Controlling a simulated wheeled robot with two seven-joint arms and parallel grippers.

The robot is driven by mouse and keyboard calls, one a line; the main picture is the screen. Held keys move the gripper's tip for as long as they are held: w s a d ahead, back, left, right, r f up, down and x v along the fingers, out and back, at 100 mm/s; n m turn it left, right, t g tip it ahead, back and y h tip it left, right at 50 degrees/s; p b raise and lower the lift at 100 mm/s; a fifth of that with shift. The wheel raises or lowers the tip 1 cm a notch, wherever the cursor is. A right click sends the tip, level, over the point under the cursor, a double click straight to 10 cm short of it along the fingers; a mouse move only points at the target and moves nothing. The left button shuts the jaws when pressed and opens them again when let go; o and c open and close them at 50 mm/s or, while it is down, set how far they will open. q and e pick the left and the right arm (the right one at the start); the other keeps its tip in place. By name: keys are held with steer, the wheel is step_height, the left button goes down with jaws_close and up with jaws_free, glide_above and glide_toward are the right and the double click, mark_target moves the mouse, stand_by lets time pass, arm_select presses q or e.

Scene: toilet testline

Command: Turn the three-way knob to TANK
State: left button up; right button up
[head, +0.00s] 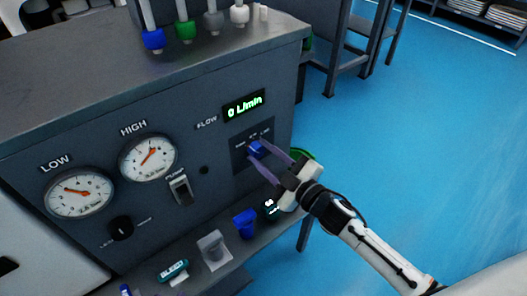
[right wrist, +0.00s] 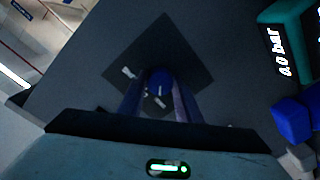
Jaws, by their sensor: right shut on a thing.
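The three-way knob (head: 257,149) is blue and sits on a dark square plate (head: 240,160) on the front panel, below the flow display. My right gripper (head: 262,157) comes from the lower right and its two fingers are shut on the knob. In the right wrist view the round blue knob (right wrist: 159,82) lies between the fingertips (right wrist: 159,98), with a white mark on its face. The small labels around the knob are too small to read for sure, so I cannot tell which one it points to. My left gripper is not in view.
The flow display (head: 244,106) reads 0 L/min. Two gauges, LOW (head: 79,194) and HIGH (head: 148,157), a pump switch (head: 181,189) and a black knob (head: 121,228) are on the panel's left. A shelf below holds a blue fitting (head: 245,223) and a grey one (head: 213,247). Blue floor is clear at right.

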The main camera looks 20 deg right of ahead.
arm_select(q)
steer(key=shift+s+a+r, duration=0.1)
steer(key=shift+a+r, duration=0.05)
arm_select(e)
steer(key=shift+n, duration=0.5)
steer(key=o, duration=1)
steer(key=shift+o, duration=0.2)
steer(key=shift+s, duration=0.1)
arm_select(q)
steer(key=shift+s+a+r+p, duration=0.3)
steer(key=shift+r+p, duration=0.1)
steer(key=shift+p, duration=0.6)
arm_select(e)
steer(key=v, duration=1)
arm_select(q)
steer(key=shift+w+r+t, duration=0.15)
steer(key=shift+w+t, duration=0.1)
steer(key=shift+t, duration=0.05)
arm_select(e)
steer(key=shift+d, duration=0.1)
